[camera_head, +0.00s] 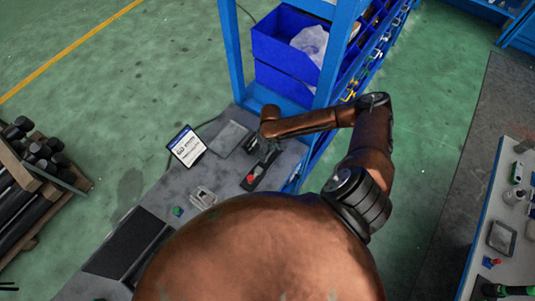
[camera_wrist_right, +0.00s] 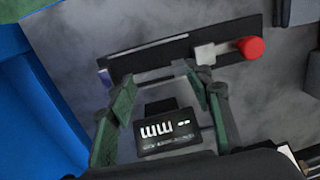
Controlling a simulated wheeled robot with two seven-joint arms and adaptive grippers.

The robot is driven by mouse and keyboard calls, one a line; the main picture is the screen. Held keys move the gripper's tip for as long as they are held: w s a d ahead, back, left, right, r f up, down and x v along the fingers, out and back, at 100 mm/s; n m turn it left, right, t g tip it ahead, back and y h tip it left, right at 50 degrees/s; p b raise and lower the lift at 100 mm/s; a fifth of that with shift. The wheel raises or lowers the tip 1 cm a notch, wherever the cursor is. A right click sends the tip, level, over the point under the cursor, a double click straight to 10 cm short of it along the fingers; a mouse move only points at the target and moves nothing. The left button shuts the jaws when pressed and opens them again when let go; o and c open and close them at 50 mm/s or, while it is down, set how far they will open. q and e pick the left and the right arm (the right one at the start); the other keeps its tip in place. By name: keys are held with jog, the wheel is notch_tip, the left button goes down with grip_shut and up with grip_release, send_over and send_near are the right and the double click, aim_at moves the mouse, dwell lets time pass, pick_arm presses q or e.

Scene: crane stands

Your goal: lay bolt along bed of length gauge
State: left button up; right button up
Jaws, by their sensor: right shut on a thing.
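The length gauge (camera_wrist_right: 150,58) is a long dark bed with a pale metal block and a red knob at its right end. In the head view the gauge (camera_head: 258,173) lies on the grey bench. My right gripper (camera_wrist_right: 162,82) is at the gauge's near side, its green-padded fingers a little apart. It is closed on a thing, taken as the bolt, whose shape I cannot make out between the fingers. A black block with white marks shows between the fingers, low in the wrist view. In the head view my right gripper (camera_head: 262,145) is small and dark. My left gripper is not in view.
A white label card (camera_head: 187,146) stands at the bench's left edge, beside a grey plate (camera_head: 229,138). A small clear tray (camera_head: 203,196) and a green item (camera_head: 177,211) lie nearer. A blue rack with bins (camera_head: 283,42) stands behind the bench, close to my right arm.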

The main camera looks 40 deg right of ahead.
jog(key=shift+w+d+f, duration=0.2)
jog(key=shift+w+f, duration=0.2)
jog(key=shift+f, duration=0.1)
notch_tip(320, 180, down, 3)
jog(key=shift+w+r+p, duration=0.1)
jog(key=shift+p, duration=0.65)
jog(key=shift+d+f, duration=0.1)
jog(key=shift+f, duration=0.2)
jog(key=shift+f, duration=0.15)
jog(key=o, duration=1.2)
jog(key=shift+c, duration=0.2)
notch_tip(320, 180, up, 12)
jog(key=b, duration=0.2)
jog(key=shift+d+b, duration=0.35)
jog(key=shift+d, duration=0.05)
